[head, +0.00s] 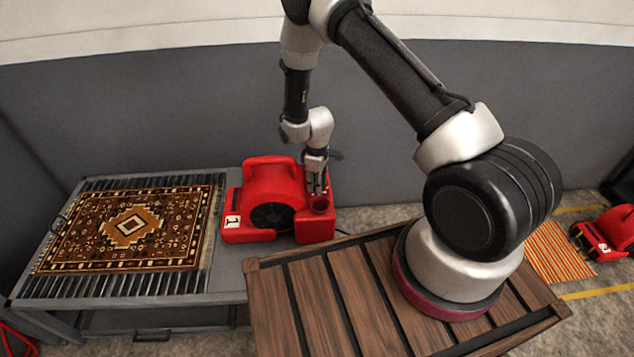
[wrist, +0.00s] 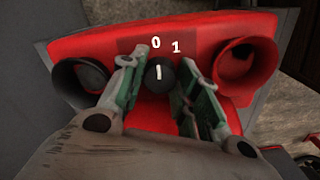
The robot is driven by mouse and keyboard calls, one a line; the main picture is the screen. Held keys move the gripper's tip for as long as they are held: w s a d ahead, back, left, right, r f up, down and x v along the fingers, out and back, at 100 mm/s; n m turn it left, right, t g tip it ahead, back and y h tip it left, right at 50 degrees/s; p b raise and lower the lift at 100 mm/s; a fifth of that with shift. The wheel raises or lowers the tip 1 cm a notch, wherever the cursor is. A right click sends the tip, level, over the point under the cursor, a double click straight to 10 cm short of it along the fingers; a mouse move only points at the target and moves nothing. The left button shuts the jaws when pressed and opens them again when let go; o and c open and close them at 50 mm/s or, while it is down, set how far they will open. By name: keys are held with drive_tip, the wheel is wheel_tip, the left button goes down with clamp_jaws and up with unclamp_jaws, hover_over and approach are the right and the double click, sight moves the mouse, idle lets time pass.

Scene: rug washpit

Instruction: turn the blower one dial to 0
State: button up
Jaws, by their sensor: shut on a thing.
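The red blower one (head: 268,175), with a white "1" label, stands on the grey table, right of the rug. My gripper (head: 318,188) reaches down to the panel at its right end. The dial's white mark points up, close to the 0 (wrist: 155,42). The 1 (wrist: 176,47) is to the right of the 0. In the head view my fingers hide the dial.
A patterned rug (head: 130,225) lies on the slatted grey table (head: 230,262). A brown slatted wooden deck (head: 320,310) is in front, under my arm's base. Another red blower (head: 612,232) and a striped orange mat (head: 558,251) are on the floor at right.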

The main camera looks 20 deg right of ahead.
idle(0.4)
drive_tip(key=o, duration=0.8)
drive_tip(key=shift+c, duration=0.2)
drive_tip(key=shift+r, duration=0.1)
wheel_tip(320, 180, up, 12)
